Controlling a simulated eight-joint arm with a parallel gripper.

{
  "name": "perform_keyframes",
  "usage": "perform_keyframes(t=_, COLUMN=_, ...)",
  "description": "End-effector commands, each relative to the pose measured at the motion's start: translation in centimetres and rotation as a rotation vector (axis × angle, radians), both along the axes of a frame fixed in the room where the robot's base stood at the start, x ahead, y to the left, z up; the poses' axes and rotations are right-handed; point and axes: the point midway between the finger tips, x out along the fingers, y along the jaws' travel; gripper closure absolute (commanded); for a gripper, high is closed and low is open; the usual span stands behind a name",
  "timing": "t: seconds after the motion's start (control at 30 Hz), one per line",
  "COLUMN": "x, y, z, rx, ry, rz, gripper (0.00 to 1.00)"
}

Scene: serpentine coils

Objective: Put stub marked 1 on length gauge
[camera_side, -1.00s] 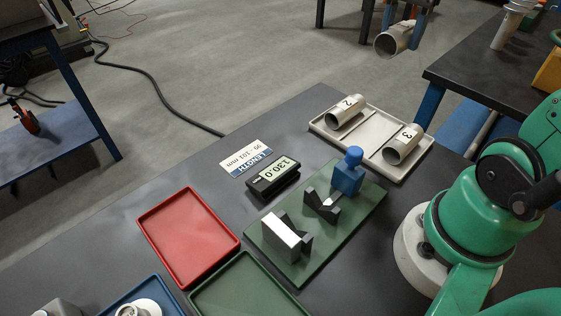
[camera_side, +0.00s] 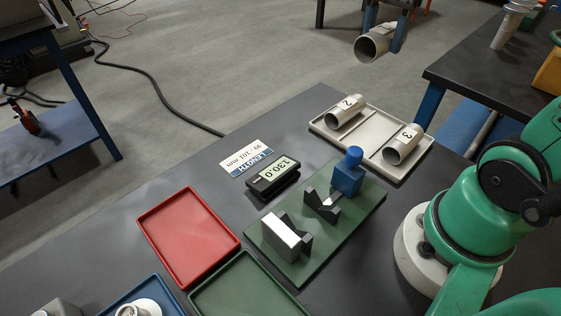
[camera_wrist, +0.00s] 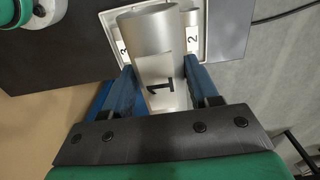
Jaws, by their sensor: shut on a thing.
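My gripper (camera_side: 386,36) is shut on the stub marked 1 (camera_side: 371,44), a short grey metal tube, and holds it high in the air at the top of the side view. In the wrist view the stub marked 1 (camera_wrist: 160,65) lies between the blue fingers (camera_wrist: 163,88), its black "1" facing the camera. The length gauge (camera_side: 318,225) is a green plate on the table with two dark V-blocks, a bright steel block at one end and a blue post (camera_side: 348,172) at the other. Its V-blocks are empty. The display (camera_side: 274,176) beside it reads 130.0.
A pale tray (camera_side: 371,142) behind the gauge holds stubs marked 2 (camera_side: 346,112) and 3 (camera_side: 404,145). A red tray (camera_side: 188,238) and a green tray (camera_side: 246,291) lie empty to the left. A card (camera_side: 246,158) reads "LENGTH 99..101 mm".

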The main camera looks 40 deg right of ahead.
Motion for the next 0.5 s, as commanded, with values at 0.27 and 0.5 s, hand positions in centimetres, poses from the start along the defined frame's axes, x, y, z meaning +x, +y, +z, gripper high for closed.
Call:
perform_keyframes(t=0.27, x=-0.3, y=11.7, z=-3.2, rx=0.0, ry=0.0, rz=0.02, gripper=1.0)
perform_keyframes(t=0.5, x=-3.8, y=18.7, z=-5.8, rx=-0.001, ry=0.0, rz=0.015, gripper=1.0)
